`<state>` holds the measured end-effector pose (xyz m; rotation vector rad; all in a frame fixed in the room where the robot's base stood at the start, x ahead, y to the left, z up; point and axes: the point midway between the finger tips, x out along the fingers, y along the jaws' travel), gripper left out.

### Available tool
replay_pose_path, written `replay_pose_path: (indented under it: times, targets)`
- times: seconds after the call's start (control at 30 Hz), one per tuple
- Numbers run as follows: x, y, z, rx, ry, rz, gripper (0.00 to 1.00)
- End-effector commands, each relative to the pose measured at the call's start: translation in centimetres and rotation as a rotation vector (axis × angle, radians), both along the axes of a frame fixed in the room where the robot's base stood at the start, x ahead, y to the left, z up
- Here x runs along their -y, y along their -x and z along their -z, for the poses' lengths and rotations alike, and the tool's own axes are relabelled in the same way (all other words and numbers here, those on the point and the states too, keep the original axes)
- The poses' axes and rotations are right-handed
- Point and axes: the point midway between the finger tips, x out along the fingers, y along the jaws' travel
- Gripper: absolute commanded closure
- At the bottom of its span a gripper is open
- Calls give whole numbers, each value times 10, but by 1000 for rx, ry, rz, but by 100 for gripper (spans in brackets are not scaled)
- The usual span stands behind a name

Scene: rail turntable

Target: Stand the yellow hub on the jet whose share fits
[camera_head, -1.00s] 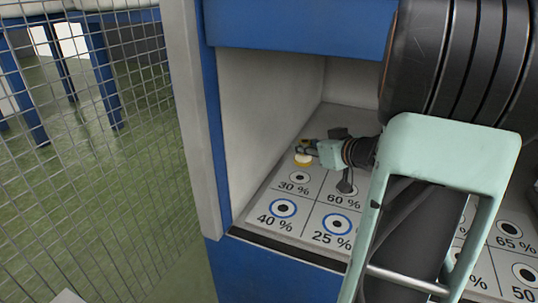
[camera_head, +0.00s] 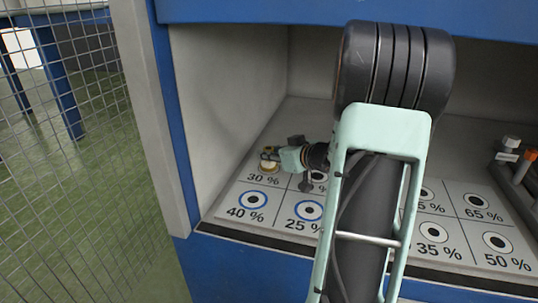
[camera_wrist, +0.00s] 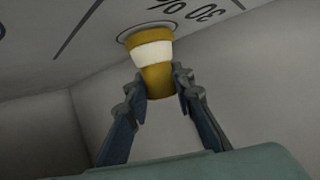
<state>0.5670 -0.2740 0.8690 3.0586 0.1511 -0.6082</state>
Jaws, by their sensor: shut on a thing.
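The yellow hub (camera_head: 268,167), with a white band round its middle, is at the jet marked 30 % in the far left corner of the panel (camera_head: 228,226). In the wrist view the hub (camera_wrist: 151,52) has its far end over the disc of the 30 % jet (camera_wrist: 121,36). It looks touching or nearly so, and I cannot tell which. My gripper (camera_head: 270,154) is shut on the hub's near end, with a finger on each side in the wrist view (camera_wrist: 160,88). The hub hides most of that jet.
Other jets are marked 40 % (camera_head: 252,200), 25 % (camera_head: 308,210), 65 % (camera_head: 476,201), 35 % (camera_head: 432,229) and 50 % (camera_head: 497,241). A wall (camera_head: 215,110) stands close left of my gripper. Fittings (camera_head: 515,160) stand at the right. My arm hides the middle.

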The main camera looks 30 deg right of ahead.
Motion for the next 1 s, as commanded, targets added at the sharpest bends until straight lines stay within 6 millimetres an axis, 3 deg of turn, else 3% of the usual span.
replay_pose_path:
  times: [0.17, 0.2, 0.33, 0.7, 1.0]
  targets:
    - [0, 0, 3, 2, 1, 0, 100]
    - [0, 0, 3, 0, 0, 0, 75]
    - [0, 0, 3, 0, 0, 0, 60]
    - [1, 2, -3, 0, 0, 1, 60]
    - [7, 55, -27, -1, 1, 5, 60]
